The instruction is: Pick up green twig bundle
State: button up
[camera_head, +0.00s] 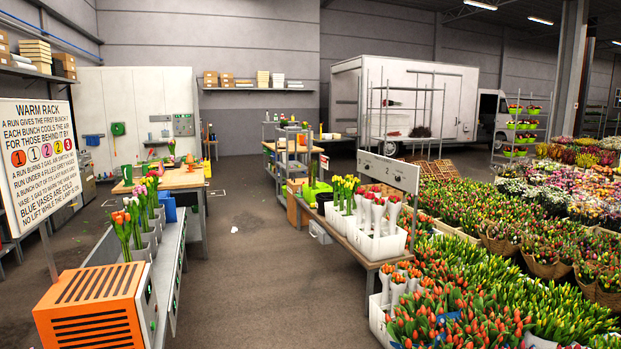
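I cannot clearly make out a green twig bundle in the head view. A small dark, brushy bundle (420,131) lies on a shelf of the tall metal rack (369,105) in front of the white van; it looks dark brown, and I cannot tell whether it is twigs. Small reddish items lie to its left on the same rack. My gripper is not in view.
An orange heater box (95,310) and a bench with vased tulips stand at left, below a sign (38,160). A wooden worktable (180,180) is behind. A bench with white buckets (372,243) and dense tulips fill the right.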

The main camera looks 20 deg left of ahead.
aim_at(314, 183)
jog(key=i+j+u, duration=0.4)
jog(key=i, duration=0.2)
jog(key=i+u, duration=0.45)
jog(key=i+l+u, duration=0.1)
jog(key=i+u, duration=0.3)
jog(key=i, duration=2.45)
jog(key=i+z, duration=0.15)
jog(key=i, duration=0.4)
jog(key=i+z, duration=0.15)
jog(key=i, duration=0.35)
jog(key=i+j+z, duration=0.15)
jog(key=i, duration=0.4)
jog(key=i+j+z, duration=0.15)
jog(key=i, duration=0.4)
jog(key=i+z, duration=0.35)
jog(key=i, duration=0.2)
jog(key=i+j+z, duration=0.2)
jog(key=i+z, duration=0.15)
jog(key=i, duration=0.15)
jog(key=i+j+z, duration=0.35)
jog(key=i, duration=0.15)
